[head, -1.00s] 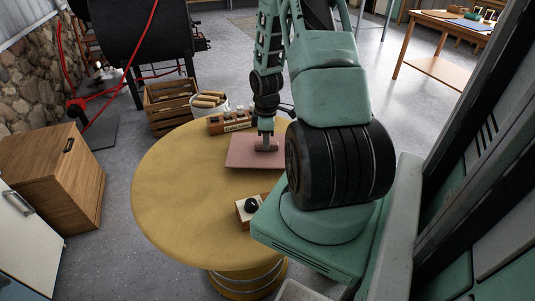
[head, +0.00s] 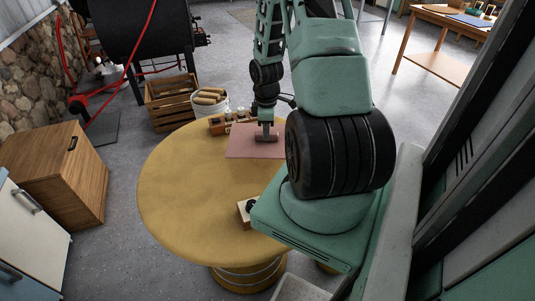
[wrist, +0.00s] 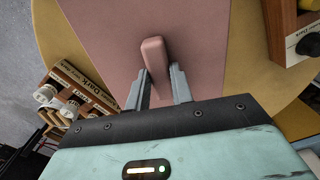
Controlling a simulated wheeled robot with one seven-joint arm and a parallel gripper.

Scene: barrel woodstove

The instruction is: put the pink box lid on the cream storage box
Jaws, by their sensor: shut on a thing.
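The pink box lid (head: 248,148) is a flat panel with a raised bar handle, over the far part of the round yellow table (head: 180,190). My gripper (head: 266,137) points down at it from above. In the wrist view my gripper (wrist: 157,80) has its fingers on either side of the lid's pink handle (wrist: 153,55), shut on it. The lid (wrist: 110,40) fills the upper middle of that view. I cannot tell whether it touches the tabletop. I cannot make out the cream storage box in either view.
A labelled wooden rack (head: 230,124) with small items stands beyond the lid. A small block with a black knob (head: 245,211) stands near the table's front right, partly behind my body. The table's left half is bare. A wooden cabinet (head: 60,170) stands to the left.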

